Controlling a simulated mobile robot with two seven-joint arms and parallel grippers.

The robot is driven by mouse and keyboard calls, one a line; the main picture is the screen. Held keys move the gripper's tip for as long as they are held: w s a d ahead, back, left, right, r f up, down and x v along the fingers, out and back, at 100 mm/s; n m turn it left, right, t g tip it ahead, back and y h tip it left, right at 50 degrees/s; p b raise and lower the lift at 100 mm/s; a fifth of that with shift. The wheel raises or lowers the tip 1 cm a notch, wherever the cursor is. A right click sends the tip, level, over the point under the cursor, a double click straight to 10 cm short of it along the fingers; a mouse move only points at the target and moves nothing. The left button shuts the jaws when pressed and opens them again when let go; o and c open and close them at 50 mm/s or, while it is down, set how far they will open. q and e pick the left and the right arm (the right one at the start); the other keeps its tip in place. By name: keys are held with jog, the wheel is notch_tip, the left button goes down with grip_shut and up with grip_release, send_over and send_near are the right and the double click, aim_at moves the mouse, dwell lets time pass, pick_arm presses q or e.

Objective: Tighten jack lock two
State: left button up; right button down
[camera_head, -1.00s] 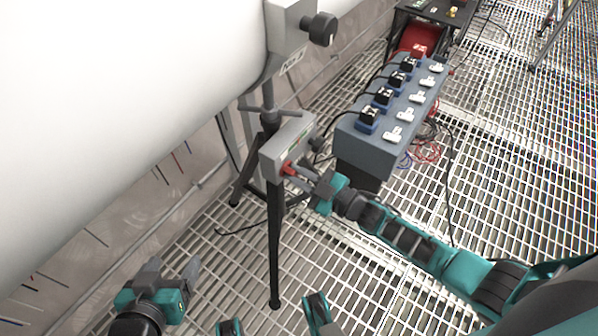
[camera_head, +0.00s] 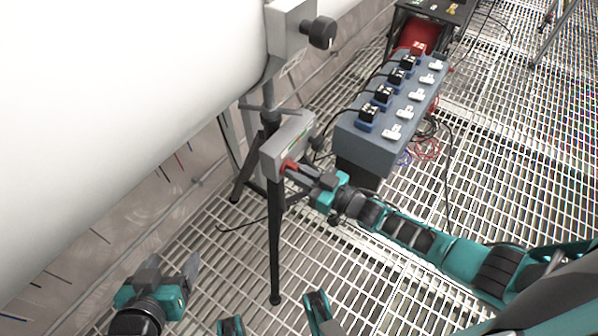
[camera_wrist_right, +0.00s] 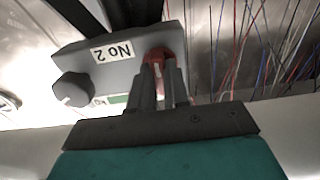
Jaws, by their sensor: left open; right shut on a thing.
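The jack lock box, grey and labelled "No 2" in the right wrist view (camera_wrist_right: 105,70), is mounted on the black jack stand (camera_head: 275,245); it also shows in the head view (camera_head: 290,140). A red handle (camera_wrist_right: 160,58) is on the box, and its red also shows in the head view (camera_head: 289,166). My right gripper (camera_wrist_right: 163,75) is shut on the red handle, its fingers partly covering it. A dark knob (camera_wrist_right: 73,89) sits on the same box face. My left gripper (camera_head: 192,268) is open and empty at the lower left, apart from the stand.
A large white pipe (camera_head: 110,90) fills the upper left, with an upper grey box and black knob (camera_head: 320,32) beside it. A grey-blue panel (camera_head: 375,140) with switches and plugs stands to the right. Grating floor (camera_head: 500,190) is open at the right.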

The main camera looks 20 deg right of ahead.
dwell(0.3)
jog(key=c, duration=1.1)
grip_release()
jog(key=shift+s, duration=0.1)
jog(key=p+v, duration=0.2)
jog(key=v, duration=1)
jog(key=shift+s+d, duration=0.25)
jog(key=shift+d, duration=0.1)
